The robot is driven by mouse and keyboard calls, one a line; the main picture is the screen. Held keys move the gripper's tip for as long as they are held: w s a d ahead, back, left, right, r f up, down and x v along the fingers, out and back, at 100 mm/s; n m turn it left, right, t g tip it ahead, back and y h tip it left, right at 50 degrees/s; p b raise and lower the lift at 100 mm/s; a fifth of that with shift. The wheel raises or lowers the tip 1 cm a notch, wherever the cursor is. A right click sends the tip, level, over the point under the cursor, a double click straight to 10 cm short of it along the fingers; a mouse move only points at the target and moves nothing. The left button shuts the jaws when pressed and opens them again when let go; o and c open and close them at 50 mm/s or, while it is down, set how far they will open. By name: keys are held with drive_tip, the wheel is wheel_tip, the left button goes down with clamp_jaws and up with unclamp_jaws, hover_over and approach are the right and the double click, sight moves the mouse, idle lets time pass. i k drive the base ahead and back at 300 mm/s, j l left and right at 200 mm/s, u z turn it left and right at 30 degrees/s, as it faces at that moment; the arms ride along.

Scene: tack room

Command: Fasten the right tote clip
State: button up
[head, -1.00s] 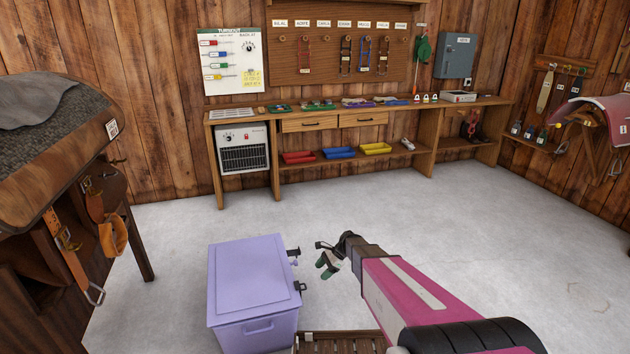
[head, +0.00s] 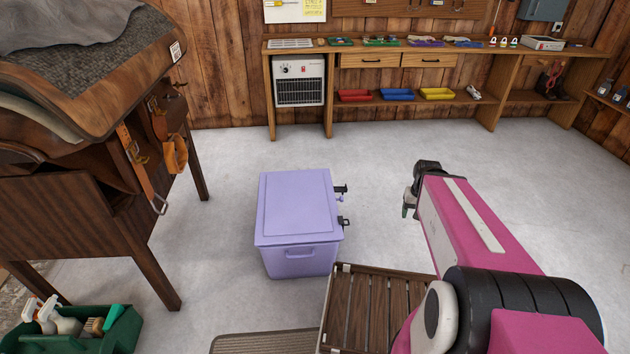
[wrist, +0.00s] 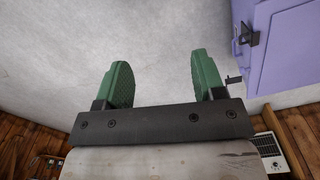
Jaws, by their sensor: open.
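The lavender tote (head: 296,215) stands on the floor with its lid closed. Two black clips stick out from its right side, a far one (head: 341,189) and a near one (head: 344,222). I cannot tell whether either is latched. My gripper (head: 405,211) is to the right of the tote, apart from it, and partly hidden by my arm. In the wrist view my gripper (wrist: 160,72) has its green fingers spread with nothing between them. The tote (wrist: 287,50) shows there at top right, with one clip (wrist: 249,37) on its face and another dark piece (wrist: 234,79) near the right finger.
A slatted wooden platform (head: 376,306) stands in front of the tote at right. A saddle stand (head: 70,215) is at left, with a green caddy (head: 95,338) of bottles below. A workbench (head: 430,55) lines the back wall. The grey floor right of the tote is open.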

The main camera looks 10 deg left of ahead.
sight(341, 190)
drive_tip(key=i+l+u, duration=0.1)
drive_tip(key=u, duration=0.25)
drive_tip(key=i+l+u, duration=0.1)
drive_tip(key=l+u, duration=0.25)
drive_tip(key=i+l+u, duration=0.15)
drive_tip(key=l, duration=0.35)
drive_tip(key=i+l+u, duration=0.15)
drive_tip(key=l, duration=0.35)
drive_tip(key=i+l+u, duration=0.15)
drive_tip(key=l, duration=0.4)
drive_tip(key=i+l+u, duration=0.1)
drive_tip(key=l, duration=0.4)
drive_tip(key=i+l, duration=0.1)
drive_tip(key=l, duration=0.6)
drive_tip(key=i+l, duration=0.1)
drive_tip(key=l, duration=0.6)
